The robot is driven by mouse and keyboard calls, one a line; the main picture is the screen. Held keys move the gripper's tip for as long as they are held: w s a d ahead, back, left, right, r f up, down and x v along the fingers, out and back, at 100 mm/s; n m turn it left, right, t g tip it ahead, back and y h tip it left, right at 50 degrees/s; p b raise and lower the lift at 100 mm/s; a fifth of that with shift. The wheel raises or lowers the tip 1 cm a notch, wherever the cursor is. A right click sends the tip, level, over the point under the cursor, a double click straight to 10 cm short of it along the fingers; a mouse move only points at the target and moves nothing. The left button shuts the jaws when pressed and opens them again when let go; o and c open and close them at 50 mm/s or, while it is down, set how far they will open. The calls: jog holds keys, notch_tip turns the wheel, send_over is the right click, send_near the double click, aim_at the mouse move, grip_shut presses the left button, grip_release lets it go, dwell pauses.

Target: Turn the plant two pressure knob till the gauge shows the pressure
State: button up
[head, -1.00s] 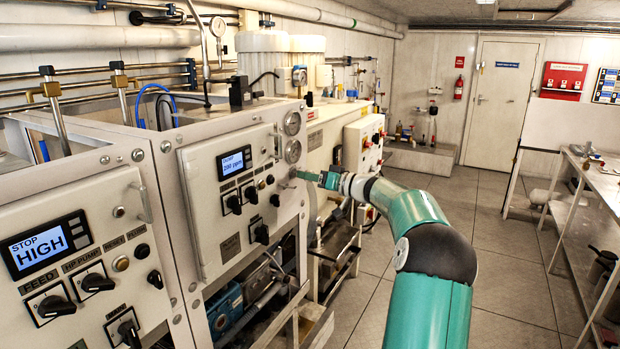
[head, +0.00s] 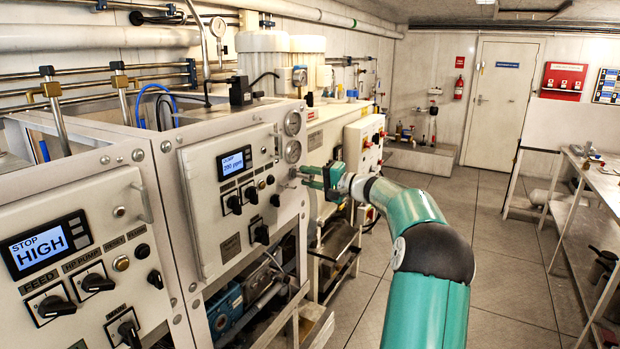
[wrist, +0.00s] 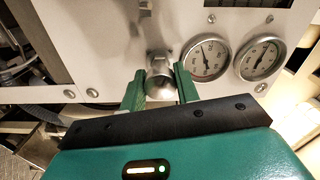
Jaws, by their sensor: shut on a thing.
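The silver pressure knob (wrist: 160,70) sits on the white front panel, between my green fingers in the wrist view. My gripper (wrist: 160,84) is shut on the knob, a finger on each side. In the head view my gripper (head: 303,177) reaches the panel's right edge, just below the two gauges. The nearer gauge (wrist: 206,58) and the other gauge (wrist: 262,58) are round, white-faced and silver-rimmed. They also show in the head view as an upper gauge (head: 293,123) and a lower gauge (head: 293,152). Their readings are too small to tell.
The panel by my gripper has a small display (head: 234,163) and black switches. A nearer cabinet display (head: 40,247) reads STOP HIGH. Open pipework (head: 270,290) lies below the panel. A bench (head: 580,190) stands at right, with clear floor (head: 480,240) between.

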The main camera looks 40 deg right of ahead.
jog(key=m, duration=1.1)
jog(key=shift+d, duration=0.1)
jog(key=shift+m, duration=1.7)
jog(key=o, duration=0.9)
jog(key=shift+s, duration=0.15)
jog(key=shift+o, duration=0.4)
jog(key=v, duration=1.3)
jog(key=shift+s, duration=0.3)
